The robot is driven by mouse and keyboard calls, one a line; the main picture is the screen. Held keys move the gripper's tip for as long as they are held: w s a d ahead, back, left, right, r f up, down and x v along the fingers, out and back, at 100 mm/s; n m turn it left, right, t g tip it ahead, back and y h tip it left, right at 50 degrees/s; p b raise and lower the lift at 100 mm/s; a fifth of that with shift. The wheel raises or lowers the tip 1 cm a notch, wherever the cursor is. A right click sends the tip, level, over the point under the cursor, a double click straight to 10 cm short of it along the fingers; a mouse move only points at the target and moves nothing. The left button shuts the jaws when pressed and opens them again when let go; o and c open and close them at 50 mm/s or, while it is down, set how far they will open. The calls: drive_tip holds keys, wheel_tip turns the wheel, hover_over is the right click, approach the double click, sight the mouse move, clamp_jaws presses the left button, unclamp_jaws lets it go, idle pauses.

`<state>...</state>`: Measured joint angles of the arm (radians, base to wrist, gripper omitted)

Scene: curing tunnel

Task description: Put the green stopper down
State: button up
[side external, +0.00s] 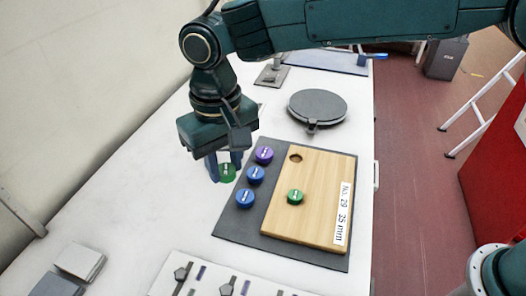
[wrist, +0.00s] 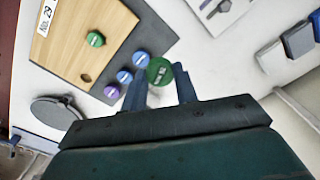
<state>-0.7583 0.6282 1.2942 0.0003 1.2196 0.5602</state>
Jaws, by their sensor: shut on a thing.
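My gripper (side external: 225,168) is shut on a green stopper (side external: 227,174) and holds it to the left of the dark grey mat (side external: 229,222). In the wrist view the held green stopper (wrist: 159,71) shows at the fingertips of my gripper (wrist: 161,85). I cannot tell how high it is above the white table. A second green stopper (side external: 295,197) sits on the wooden board (side external: 310,220). The board has an open round hole (side external: 296,158) near its far left corner.
A purple stopper (side external: 263,155) and two blue stoppers, one farther (side external: 255,174) and one nearer (side external: 245,197), stand on the mat beside the board. A round grey plate (side external: 318,105) lies beyond. A white panel (side external: 215,280) with levers is at the front. The table left of the mat is clear.

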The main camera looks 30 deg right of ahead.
sight(226, 168)
wheel_tip(226, 168, down, 16)
drive_tip(key=shift+r, duration=0.1)
idle(0.8)
drive_tip(key=shift+f, duration=0.2)
drive_tip(key=o, duration=0.9)
drive_tip(key=shift+o, duration=0.2)
wheel_tip(226, 168, up, 12)
drive_tip(key=shift+r, duration=0.2)
idle(0.5)
